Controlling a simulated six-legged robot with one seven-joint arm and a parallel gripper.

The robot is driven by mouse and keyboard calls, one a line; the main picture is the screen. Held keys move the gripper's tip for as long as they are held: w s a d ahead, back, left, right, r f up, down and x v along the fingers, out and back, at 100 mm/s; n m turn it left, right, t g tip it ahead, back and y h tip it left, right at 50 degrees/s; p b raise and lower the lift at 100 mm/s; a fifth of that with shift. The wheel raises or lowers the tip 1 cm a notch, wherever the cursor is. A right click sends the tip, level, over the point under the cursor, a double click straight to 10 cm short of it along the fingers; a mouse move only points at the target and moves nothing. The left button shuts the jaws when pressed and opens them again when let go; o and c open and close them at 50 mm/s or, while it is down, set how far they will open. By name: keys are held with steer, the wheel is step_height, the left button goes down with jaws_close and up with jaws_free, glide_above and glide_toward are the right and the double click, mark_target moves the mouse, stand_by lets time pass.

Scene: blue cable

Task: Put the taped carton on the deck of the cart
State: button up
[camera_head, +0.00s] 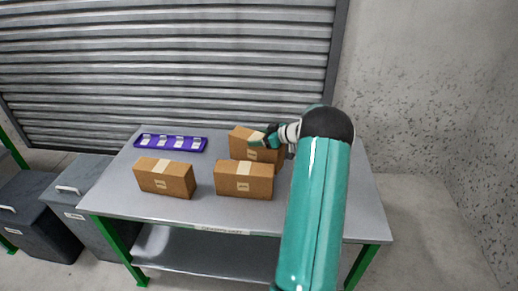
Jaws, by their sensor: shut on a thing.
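Three brown cartons with pale strips and labels are on the grey table (205,208). One stands at the left (165,178), one at the front middle (243,181), and one at the back (242,148), behind and slightly right of the middle one. My gripper (264,139) is at the top right part of the back carton and is shut on it. The fingers are small here, and the gripper and wrist cover part of that carton. I cannot tell whether the back carton is lifted off the table. I cannot make out a cart.
A purple tray (139,142) with several small pale items lies at the table's back left. Grey lidded bins (86,196) stand left of the table. A lower shelf (190,250) runs beneath. A ribbed metal shutter (170,60) stands behind, a concrete wall at right.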

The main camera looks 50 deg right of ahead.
steer(key=shift+f, duration=2.4)
steer(key=o, duration=1.9)
steer(key=shift+f, duration=0.2)
steer(key=shift+r, duration=0.1)
